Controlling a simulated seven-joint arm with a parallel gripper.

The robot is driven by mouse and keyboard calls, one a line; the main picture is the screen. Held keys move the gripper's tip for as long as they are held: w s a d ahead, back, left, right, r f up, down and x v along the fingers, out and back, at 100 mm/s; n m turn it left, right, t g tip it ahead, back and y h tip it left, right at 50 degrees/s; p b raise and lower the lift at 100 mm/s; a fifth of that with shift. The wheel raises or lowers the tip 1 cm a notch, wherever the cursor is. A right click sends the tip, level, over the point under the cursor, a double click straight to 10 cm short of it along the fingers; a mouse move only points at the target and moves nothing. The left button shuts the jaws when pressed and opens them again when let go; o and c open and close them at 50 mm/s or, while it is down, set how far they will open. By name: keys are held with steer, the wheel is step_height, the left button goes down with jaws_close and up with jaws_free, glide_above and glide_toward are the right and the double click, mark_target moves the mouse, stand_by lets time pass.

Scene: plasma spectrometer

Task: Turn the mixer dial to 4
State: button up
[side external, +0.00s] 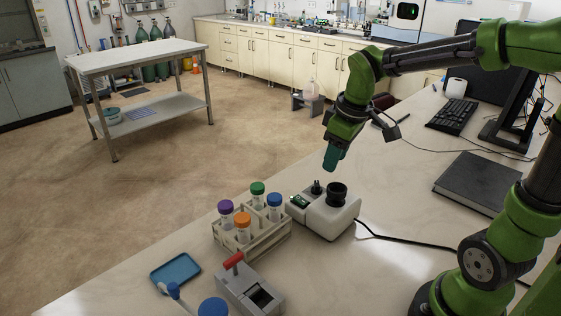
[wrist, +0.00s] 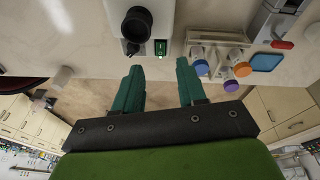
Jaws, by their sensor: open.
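The mixer (side external: 328,222) is a white box on the bench with a black cup (side external: 337,196) on top. A small black dial (side external: 316,188) stands beside the cup, and a green-lit switch (side external: 299,202) is at the front. In the wrist view the mixer (wrist: 158,12) is at the top, with the dial (wrist: 132,47) below the cup (wrist: 137,22) and the switch (wrist: 161,47) to its right. The dial's setting is too small to read. My gripper (side external: 331,162) is above the dial, apart from it. Its green fingers (wrist: 157,72) are spread and empty.
A rack (side external: 254,240) of several coloured-cap tubes stands left of the mixer. A grey device with a red handle (side external: 248,285) and a blue tray (side external: 175,271) are nearer the front. A black cable (side external: 400,240) runs right. A dark notebook (side external: 480,184) lies at right.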

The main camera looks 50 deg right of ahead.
mark_target(317, 183)
steer(key=w+d+r+n+g, duration=0.1)
steer(key=w+d+n, duration=0.35)
steer(key=n, duration=0.65)
steer(key=w+d+r+n+g, duration=0.1)
steer(key=w+d+n+g, duration=0.15)
steer(key=w+n, duration=0.65)
steer(key=s+f+n, duration=0.1)
steer(key=f, duration=0.4)
steer(key=s+f+n, duration=0.1)
steer(key=f+n, duration=0.1)
steer(key=f, duration=0.4)
steer(key=s+f+n, duration=0.1)
steer(key=f, duration=0.5)
steer(key=shift+s+d+n+t, duration=0.2)
steer(key=shift+s+n+t, duration=0.15)
steer(key=shift+s+n, duration=0.05)
jaws_close()
